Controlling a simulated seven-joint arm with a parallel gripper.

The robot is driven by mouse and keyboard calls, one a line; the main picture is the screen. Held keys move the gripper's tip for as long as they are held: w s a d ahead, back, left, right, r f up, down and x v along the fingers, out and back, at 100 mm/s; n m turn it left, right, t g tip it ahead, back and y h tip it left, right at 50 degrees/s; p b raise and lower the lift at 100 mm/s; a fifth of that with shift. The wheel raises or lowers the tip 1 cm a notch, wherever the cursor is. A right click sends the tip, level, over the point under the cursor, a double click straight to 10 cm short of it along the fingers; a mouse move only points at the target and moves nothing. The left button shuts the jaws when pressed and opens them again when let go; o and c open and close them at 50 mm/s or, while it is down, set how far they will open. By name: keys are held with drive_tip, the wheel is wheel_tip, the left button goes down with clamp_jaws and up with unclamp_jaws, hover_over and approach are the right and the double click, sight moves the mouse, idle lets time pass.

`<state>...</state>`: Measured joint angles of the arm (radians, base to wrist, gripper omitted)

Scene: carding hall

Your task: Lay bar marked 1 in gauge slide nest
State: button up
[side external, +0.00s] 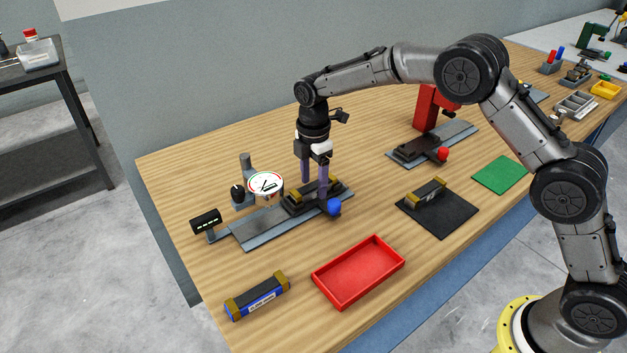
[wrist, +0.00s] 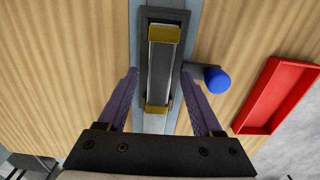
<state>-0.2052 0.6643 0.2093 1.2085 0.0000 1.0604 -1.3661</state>
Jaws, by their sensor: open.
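A bar with gold ends and a grey top (wrist: 160,70) lies lengthwise in the dark nest (wrist: 185,20) of the gauge slide in the wrist view. In the side view, its near gold end (side external: 296,195) shows on the slide (side external: 262,228). My gripper (side external: 314,187) is open, with its purple fingers on either side of the bar; contact cannot be told. A blue-sided bar with gold ends and a white label (side external: 259,297) lies at the front left. Another gold-ended bar (side external: 427,194) is on a black mat (side external: 451,217). I cannot read a number on any bar.
A dial gauge (side external: 266,184) stands just behind the slide, with a small display (side external: 206,222) at its left end. A blue knob (side external: 334,207) sticks out in front. An empty red tray (side external: 358,272), a green mat (side external: 500,175) and a red press (side external: 428,108) are also on the table.

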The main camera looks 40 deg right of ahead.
sight(315, 185)
wheel_tip(315, 185, up, 12)
idle(0.4)
drive_tip(key=shift+r, duration=0.1)
drive_tip(key=s+d+r+m+t, duration=0.1)
drive_tip(key=s+d+r+m, duration=0.25)
drive_tip(key=s, duration=0.25)
drive_tip(key=s+d+r+m+t, duration=0.1)
drive_tip(key=s+d+r+m, duration=0.1)
drive_tip(key=s+r+m, duration=0.3)
drive_tip(key=s+d+r+m+t, duration=0.1)
drive_tip(key=s+d+r, duration=0.1)
drive_tip(key=s, duration=0.6)
drive_tip(key=s+d+f+m+t, duration=0.1)
drive_tip(key=s+f+m, duration=0.2)
drive_tip(key=s, duration=0.5)
drive_tip(key=s+d+f+m+t, duration=0.1)
drive_tip(key=s+d+f+m, duration=0.1)
drive_tip(key=s+m, duration=0.3)
drive_tip(key=s+f, duration=0.1)
drive_tip(key=s, duration=0.3)
drive_tip(key=shift+s+d+t, duration=0.25)
drive_tip(key=shift+s+t, duration=0.05)
